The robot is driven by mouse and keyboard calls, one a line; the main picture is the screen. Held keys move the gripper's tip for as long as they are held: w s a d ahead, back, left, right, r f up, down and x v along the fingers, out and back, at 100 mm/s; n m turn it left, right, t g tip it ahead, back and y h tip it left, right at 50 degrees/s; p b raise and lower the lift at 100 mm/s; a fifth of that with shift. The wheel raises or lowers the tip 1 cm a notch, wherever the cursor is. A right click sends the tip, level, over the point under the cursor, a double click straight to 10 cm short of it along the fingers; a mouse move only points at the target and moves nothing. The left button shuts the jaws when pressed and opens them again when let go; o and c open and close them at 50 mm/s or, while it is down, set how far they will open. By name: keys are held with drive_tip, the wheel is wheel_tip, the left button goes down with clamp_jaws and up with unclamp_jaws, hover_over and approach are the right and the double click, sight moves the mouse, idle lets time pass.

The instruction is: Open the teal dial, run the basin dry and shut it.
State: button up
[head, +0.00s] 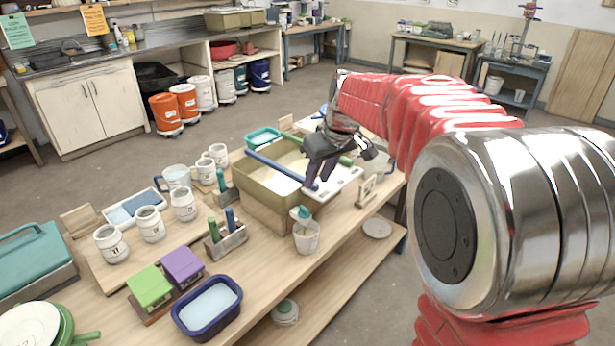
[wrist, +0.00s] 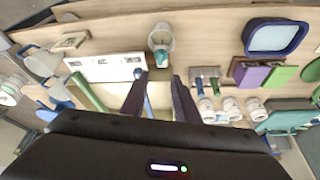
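The basin (head: 246,189) is an olive tub of pale liquid on the wooden bench; its level is hard to judge. The teal dial (head: 301,212) is at the basin's near side, just above a white bucket (head: 306,238). In the wrist view the teal dial (wrist: 161,58) lies ahead of my fingertips, beside the bucket (wrist: 161,36). I cannot tell how far the dial is turned. My gripper (head: 316,182) is over the basin's right near part, fingers apart and pointing down. In the wrist view my gripper (wrist: 158,85) holds nothing; a blue rod (wrist: 147,103) shows between the fingers, seemingly below.
A white holed board (head: 340,184) and a green rod (wrist: 88,92) are at the basin's right. A brush holder (head: 226,240), several white mugs (head: 151,223), green and purple blocks (head: 182,267) and a blue tub (head: 207,308) stand to the left.

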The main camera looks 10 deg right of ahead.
idle(0.4)
drive_tip(key=s+a+r+m+h, duration=0.1)
drive_tip(key=s, duration=0.7)
drive_tip(key=s+a+r+m, duration=0.1)
drive_tip(key=s+r, duration=0.1)
drive_tip(key=s, duration=0.5)
drive_tip(key=s+f+m+t, duration=0.1)
drive_tip(key=s+f, duration=0.4)
drive_tip(key=s, duration=1.1)
drive_tip(key=shift+d+f+m+h, duration=0.2)
drive_tip(key=shift+m+h, duration=0.2)
drive_tip(key=shift+m, duration=0.4)
drive_tip(key=shift+s+a, duration=0.1)
